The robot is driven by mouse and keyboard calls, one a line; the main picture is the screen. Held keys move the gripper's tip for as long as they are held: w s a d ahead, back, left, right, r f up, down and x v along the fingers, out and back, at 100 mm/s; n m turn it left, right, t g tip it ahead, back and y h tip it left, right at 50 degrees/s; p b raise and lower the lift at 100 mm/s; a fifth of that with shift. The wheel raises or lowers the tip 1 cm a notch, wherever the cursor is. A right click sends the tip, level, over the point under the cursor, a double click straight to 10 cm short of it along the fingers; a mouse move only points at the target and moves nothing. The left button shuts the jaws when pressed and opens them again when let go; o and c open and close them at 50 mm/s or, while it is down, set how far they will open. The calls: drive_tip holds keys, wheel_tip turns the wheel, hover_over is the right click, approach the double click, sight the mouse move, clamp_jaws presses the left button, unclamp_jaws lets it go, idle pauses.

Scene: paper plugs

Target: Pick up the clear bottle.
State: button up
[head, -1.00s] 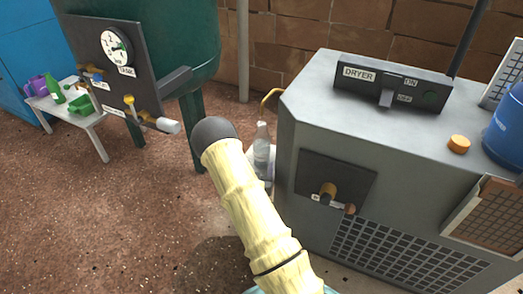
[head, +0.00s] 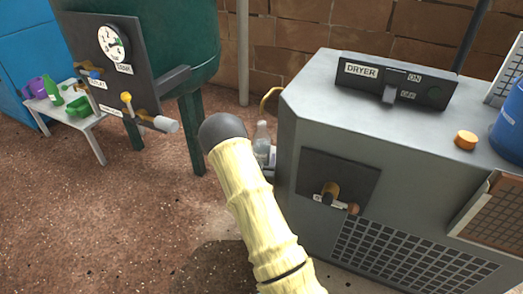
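The clear bottle (head: 262,145) stands upright against the left side of the grey dryer cabinet, just right of the dark rounded end of my arm in the picture. Its neck and upper body show. Its lower part is partly hidden, and I cannot tell exactly what it rests on. My pale yellow, ribbed arm crosses the lower middle of the head view. No gripper fingers show, so I cannot see whether they are open or touching anything.
The dryer cabinet (head: 300,110) fills the right side, with an orange cap (head: 466,140) and a blue container (head: 510,125) on top. A green tank (head: 150,40) with a gauge panel stands at the left. The left foreground floor is clear.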

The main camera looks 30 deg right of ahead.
sight(260, 145)
drive_tip(key=c, duration=0.6)
drive_tip(key=shift+r, duration=0.1)
drive_tip(key=shift+w+a+r+p, duration=0.1)
drive_tip(key=shift+r+p, duration=0.3)
drive_tip(key=shift+p, duration=0.25)
wheel_tip(260, 145, up, 6)
drive_tip(key=p, duration=0.4)
drive_tip(key=shift+r+p, duration=0.25)
drive_tip(key=shift+p, duration=0.05)
drive_tip(key=w+a+p, duration=0.1)
drive_tip(key=w+a, duration=0.3)
drive_tip(key=w, duration=0.1)
drive_tip(key=w+a+p, duration=0.2)
drive_tip(key=w+a, duration=0.2)
drive_tip(key=w, duration=0.1)
drive_tip(key=w+a+p, duration=0.2)
drive_tip(key=w+a, duration=0.2)
drive_tip(key=w, duration=0.1)
drive_tip(key=shift+w+f, duration=0.25)
drive_tip(key=shift+w, duration=0.05)
drive_tip(key=shift+a+r+p, duration=0.1)
drive_tip(key=shift+p, duration=0.25)
